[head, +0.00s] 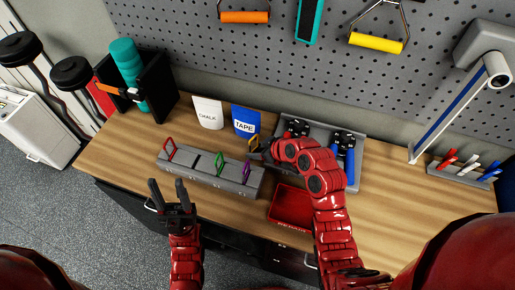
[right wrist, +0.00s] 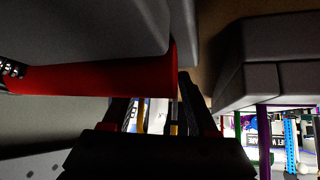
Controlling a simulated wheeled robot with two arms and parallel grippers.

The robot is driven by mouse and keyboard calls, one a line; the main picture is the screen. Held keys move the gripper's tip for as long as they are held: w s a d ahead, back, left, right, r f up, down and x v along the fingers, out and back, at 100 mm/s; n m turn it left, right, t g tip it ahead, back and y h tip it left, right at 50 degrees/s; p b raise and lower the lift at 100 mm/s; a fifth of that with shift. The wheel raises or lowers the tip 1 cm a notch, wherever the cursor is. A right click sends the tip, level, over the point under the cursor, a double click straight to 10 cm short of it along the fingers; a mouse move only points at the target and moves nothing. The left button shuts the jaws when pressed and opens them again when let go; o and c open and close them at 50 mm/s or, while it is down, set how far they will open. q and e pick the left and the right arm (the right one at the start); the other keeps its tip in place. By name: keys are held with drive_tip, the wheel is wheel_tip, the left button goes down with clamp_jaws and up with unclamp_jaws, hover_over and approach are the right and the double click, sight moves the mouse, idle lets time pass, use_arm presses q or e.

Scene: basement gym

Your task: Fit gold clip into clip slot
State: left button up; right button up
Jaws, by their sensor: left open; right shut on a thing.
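The gold clip (head: 252,142) is a small yellow loop above the right rear of the grey clip rack (head: 195,178). The rack carries a red clip (head: 168,149), a green clip (head: 220,161) and a purple clip (head: 246,170). My right gripper (head: 259,152) is shut on the gold clip; the arm partly hides the grip. In the right wrist view a thin yellow strip of the clip (right wrist: 174,122) shows between the dark fingers. I cannot tell whether the clip touches the rack. My left gripper (head: 167,189) is open and empty, in front of the rack's left end.
A red bin (head: 291,208) sits right of the rack. A grey tray (head: 358,172) with black and blue tools lies behind my right arm. Chalk (head: 208,112) and tape (head: 245,121) pouches stand behind the rack. The table left of the rack is clear.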

drive_tip(key=shift+f, duration=0.15)
drive_tip(key=o, duration=1.4)
